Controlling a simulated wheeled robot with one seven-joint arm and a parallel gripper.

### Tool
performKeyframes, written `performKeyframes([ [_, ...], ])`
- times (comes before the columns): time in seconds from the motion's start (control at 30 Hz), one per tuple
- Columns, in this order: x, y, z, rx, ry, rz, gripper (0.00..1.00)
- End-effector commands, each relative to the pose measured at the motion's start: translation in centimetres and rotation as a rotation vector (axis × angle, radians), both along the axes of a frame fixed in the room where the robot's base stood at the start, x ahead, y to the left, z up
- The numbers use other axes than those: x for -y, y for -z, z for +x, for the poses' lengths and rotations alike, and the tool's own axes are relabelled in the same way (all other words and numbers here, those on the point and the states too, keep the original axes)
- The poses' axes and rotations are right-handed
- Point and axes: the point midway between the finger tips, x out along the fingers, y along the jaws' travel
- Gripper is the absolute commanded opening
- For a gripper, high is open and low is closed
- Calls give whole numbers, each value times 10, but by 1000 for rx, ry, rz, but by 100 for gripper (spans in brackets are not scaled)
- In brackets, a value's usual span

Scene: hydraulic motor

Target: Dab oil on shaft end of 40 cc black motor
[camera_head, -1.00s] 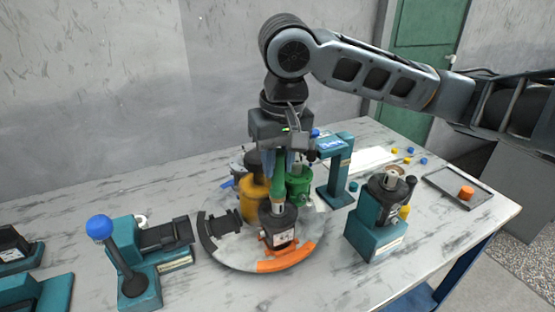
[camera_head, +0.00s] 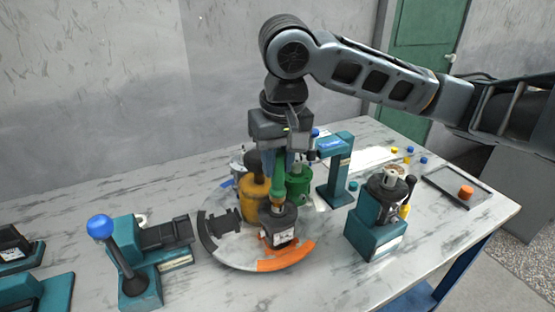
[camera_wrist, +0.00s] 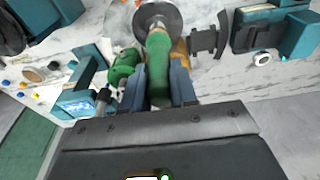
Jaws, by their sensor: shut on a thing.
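My gripper (camera_head: 279,165) is shut on a green-handled oil dauber (camera_wrist: 159,68), pointing down over the turntable (camera_head: 232,254). A black motor (camera_head: 280,224) stands upright on the turntable, beside its orange rim section, with a pale label on its side. The dauber's lower end is right above the motor's shaft end (camera_head: 278,208); I cannot tell for sure whether they touch. In the wrist view the motor's round dark top (camera_wrist: 157,17) lies beyond the dauber, which hides its middle. The label's text is too small to read.
A yellow motor (camera_head: 253,195) and a green motor (camera_head: 299,183) stand close by on the turntable. A teal post (camera_head: 336,170) rises behind. A teal stand with a dark motor (camera_head: 375,232) is at right, and a blue-knobbed lever fixture (camera_head: 135,270) at left.

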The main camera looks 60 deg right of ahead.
Motion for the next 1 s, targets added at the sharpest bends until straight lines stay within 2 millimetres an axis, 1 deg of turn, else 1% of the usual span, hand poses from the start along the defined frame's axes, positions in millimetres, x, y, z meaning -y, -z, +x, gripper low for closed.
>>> performKeyframes([
  [0.2,0,2,0,-4,0,1,0],
  [0.33,0,-1,0,-4,0,2,0],
  [1.0,0,-51,0,0,-1,1,0],
])
